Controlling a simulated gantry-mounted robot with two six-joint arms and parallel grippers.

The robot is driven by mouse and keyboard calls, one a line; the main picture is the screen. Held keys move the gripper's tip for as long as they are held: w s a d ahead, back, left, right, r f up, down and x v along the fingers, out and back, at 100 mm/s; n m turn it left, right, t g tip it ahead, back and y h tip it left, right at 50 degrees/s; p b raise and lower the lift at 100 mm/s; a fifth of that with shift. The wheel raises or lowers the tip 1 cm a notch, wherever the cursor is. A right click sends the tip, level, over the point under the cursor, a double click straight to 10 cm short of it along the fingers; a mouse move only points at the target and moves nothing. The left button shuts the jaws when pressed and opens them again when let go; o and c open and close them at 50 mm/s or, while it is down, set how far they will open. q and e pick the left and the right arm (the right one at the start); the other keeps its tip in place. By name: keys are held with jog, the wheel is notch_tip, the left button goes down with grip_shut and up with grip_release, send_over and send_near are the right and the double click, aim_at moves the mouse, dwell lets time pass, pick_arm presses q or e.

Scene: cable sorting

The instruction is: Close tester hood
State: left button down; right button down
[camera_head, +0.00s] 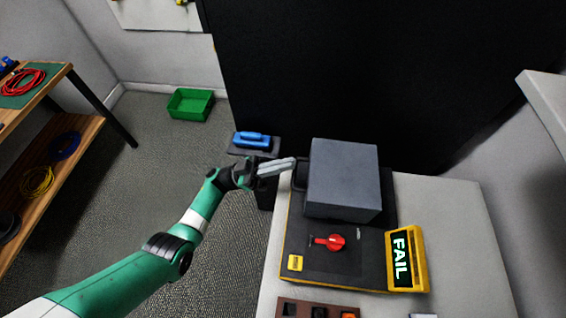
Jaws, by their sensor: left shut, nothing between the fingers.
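The tester (300,248) is a black and yellow box on the light table, with a red knob (329,242) on its top. Its grey hood (343,180) is a block over the rear part of the tester. I cannot tell whether the hood sits fully down. A yellow-framed display (402,258) at its right reads FAIL. My left gripper (290,163) is shut and empty, its fingers pointing right, close to the hood's upper left side. I cannot tell whether they touch it. My right gripper is not in view.
A blue-handled object (256,140) stands on a dark stand behind my left gripper. A green bin (190,104) is on the floor. A wooden shelf with coiled cables (38,180) is at left. A large black panel (380,80) rises behind the table (460,230).

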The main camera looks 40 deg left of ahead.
pick_arm(q)
jog(key=b+v, duration=0.5)
jog(key=v, duration=0.4)
jog(key=shift+w+f, duration=0.15)
jog(key=shift+f, duration=0.1)
